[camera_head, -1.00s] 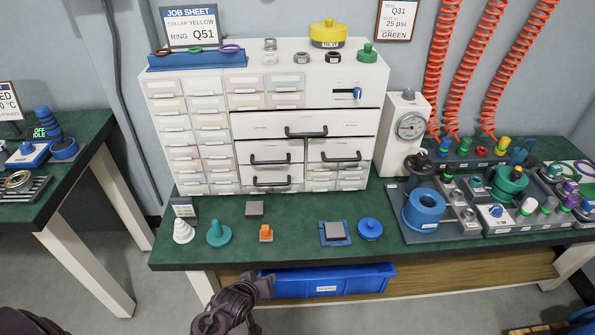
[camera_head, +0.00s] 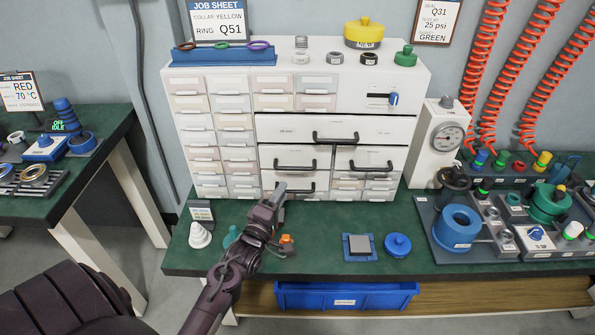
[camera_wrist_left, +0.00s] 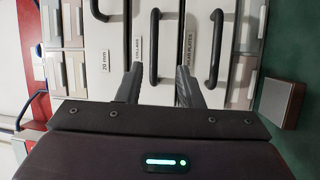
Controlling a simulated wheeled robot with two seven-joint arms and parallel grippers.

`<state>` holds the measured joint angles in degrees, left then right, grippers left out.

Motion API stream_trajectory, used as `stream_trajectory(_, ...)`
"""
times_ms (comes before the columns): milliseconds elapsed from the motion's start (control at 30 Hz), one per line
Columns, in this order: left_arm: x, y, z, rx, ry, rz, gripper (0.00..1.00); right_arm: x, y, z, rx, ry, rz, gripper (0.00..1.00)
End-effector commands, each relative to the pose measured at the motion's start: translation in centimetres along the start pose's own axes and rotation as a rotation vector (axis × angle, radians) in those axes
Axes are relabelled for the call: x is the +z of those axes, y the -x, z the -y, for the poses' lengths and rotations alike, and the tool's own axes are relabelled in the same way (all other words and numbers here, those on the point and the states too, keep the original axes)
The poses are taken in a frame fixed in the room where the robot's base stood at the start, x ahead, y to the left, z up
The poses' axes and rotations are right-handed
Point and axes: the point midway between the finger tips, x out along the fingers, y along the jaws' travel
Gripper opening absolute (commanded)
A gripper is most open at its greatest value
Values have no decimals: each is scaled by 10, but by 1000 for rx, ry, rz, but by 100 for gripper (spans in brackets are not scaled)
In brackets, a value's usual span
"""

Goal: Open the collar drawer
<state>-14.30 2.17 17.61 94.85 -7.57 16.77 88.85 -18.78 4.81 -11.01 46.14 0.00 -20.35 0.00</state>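The collar drawer (camera_head: 279,153) is in the left middle of the white cabinet, shut, with a dark bar handle (camera_head: 294,168). In the left wrist view its label reads COLLARS (camera_wrist_left: 137,55), and its handle (camera_wrist_left: 154,42) appears upright because the view is turned. My left gripper (camera_head: 277,192) is in front of the cabinet, low and left of that handle in the head view. In the wrist view its two fingers (camera_wrist_left: 158,80) are apart and empty. The handle's near end lines up between them; contact cannot be told. My right gripper is not in view.
Just below is another drawer with a similar handle (camera_wrist_left: 215,50); a wide drawer (camera_head: 380,129) lies above. The green bench holds a white cone (camera_head: 199,236), an orange piece (camera_head: 287,240), a blue tray (camera_head: 346,254) and a blue lid (camera_head: 397,246). A gauge unit (camera_head: 436,145) stands right.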

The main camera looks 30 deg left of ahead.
Motion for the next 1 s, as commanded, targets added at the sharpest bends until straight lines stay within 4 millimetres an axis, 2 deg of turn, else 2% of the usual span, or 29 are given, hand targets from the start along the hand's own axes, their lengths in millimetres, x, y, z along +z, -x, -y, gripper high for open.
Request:
stream_trajectory(167, -5, -11, -6, 39, 41, -8, 33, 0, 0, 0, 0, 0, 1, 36)
stream_trajectory(400, -5, -50, -7, 37, 39, -8, 33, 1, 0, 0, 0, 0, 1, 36)
stream_trajectory(600, -4, -73, -7, 34, 38, -7, 33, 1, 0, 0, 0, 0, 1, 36)
stream_trajectory(967, -5, -78, -6, 32, 38, -7, 33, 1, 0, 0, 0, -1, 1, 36)
stream_trajectory(1000, -5, -78, -7, 32, 38, -7, 28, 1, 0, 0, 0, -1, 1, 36)
